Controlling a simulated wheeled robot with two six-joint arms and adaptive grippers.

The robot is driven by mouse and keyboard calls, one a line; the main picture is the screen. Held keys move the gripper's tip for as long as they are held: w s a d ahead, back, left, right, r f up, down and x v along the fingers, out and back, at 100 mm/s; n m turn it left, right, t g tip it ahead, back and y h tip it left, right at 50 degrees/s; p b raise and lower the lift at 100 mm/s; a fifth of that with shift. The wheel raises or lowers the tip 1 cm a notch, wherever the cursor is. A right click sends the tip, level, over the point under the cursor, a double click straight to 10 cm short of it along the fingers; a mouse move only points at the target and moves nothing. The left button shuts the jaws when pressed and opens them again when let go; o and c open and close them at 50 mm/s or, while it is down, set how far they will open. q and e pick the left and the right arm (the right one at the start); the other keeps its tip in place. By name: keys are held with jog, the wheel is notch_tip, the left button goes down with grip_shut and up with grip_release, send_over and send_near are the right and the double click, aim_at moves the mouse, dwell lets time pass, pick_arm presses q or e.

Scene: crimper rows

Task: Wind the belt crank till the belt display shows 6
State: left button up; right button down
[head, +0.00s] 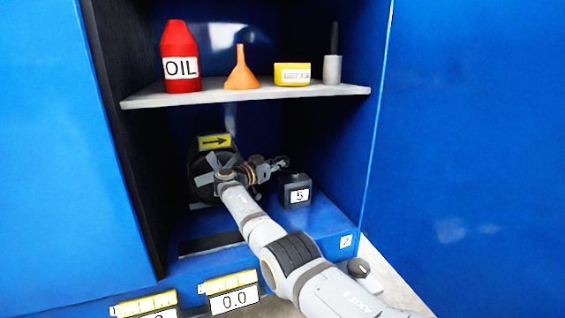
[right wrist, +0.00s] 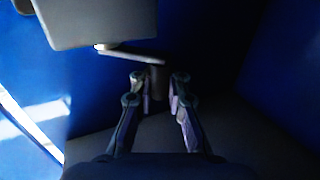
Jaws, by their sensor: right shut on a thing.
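My right arm reaches into the blue cabinet bay. My right gripper (head: 281,163) is at the back, beside a dark round wheel (head: 203,190) that my arm partly covers. In the right wrist view my right gripper (right wrist: 158,82) is shut on the dark upright handle of the crank (right wrist: 130,54), whose flat grey arm runs left from the handle. In the head view the crank is too small and dark to make out behind the gripper. A small dark box with a display (head: 299,196) reading 5 stands just right of and below the gripper. My left gripper is not in view.
A yellow arrow sign (head: 214,142) points right. A front panel reads 0.0 (head: 234,300). A dark knob (head: 358,267) sits lower right.

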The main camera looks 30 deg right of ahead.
jog(key=shift+w+a, duration=0.15)
jog(key=shift+a, duration=0.05)
dwell(0.6)
jog(key=c, duration=1.3)
grip_release()
jog(key=shift+w+a, duration=0.1)
jog(key=a, duration=0.4)
jog(key=s+a, duration=0.1)
jog(key=a, duration=0.2)
jog(key=s+a, duration=0.1)
jog(key=a, duration=0.3)
jog(key=shift+s+a, duration=0.2)
jog(key=shift+a, duration=0.1)
